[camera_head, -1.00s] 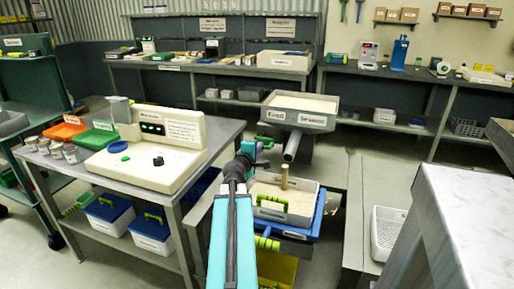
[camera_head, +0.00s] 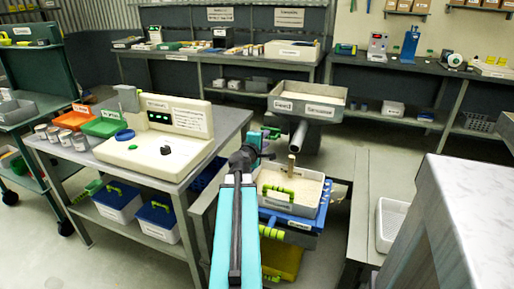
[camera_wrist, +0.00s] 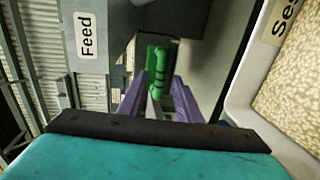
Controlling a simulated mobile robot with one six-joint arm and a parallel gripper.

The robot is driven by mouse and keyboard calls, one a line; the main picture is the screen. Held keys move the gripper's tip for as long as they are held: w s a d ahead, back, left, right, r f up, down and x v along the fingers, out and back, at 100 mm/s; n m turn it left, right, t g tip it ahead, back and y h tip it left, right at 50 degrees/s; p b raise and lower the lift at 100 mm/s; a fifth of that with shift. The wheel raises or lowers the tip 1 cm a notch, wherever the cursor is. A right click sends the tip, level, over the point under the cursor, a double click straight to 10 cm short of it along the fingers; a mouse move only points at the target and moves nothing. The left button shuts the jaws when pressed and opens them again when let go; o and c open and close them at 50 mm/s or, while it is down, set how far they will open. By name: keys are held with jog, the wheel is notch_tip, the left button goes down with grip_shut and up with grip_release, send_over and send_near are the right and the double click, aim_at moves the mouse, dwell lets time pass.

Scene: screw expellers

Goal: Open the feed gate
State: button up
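The feed gate's green handle (camera_wrist: 161,70) stands beside the plate labelled Feed (camera_wrist: 86,36) in the wrist view. In the head view the green handle (camera_head: 272,132) is small, at the left underside of the grey hopper (camera_head: 308,113). My gripper (camera_wrist: 160,84) has its two purple fingers apart, one on each side of the handle. The handle appears between or just beyond the fingertips; contact cannot be told. In the head view my gripper (camera_head: 262,146) is just below the hopper's left side, and its fingers are too small to read.
A pale tray of grain with an upright peg (camera_head: 291,167) sits below the hopper spout (camera_head: 298,134), close right of my arm. A table with a control console (camera_head: 160,142) stands left. A marble-topped counter (camera_head: 440,200) stands at the right.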

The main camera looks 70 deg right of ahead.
jog(key=shift+a+r, duration=0.2)
jog(key=shift+a, duration=0.95)
jog(key=shift+d+b, duration=0.1)
jog(key=shift+b, duration=1)
jog(key=b, duration=0.6)
jog(key=shift+s+a+r, duration=0.1)
jog(key=shift+a+r, duration=0.05)
jog(key=shift+a, duration=0.1)
jog(key=a+b, duration=0.2)
jog(key=b, duration=0.7)
jog(key=a+r+b, duration=0.2)
jog(key=a+b, duration=0.6)
jog(key=shift+a, duration=0.15)
jog(key=shift+r, duration=0.1)
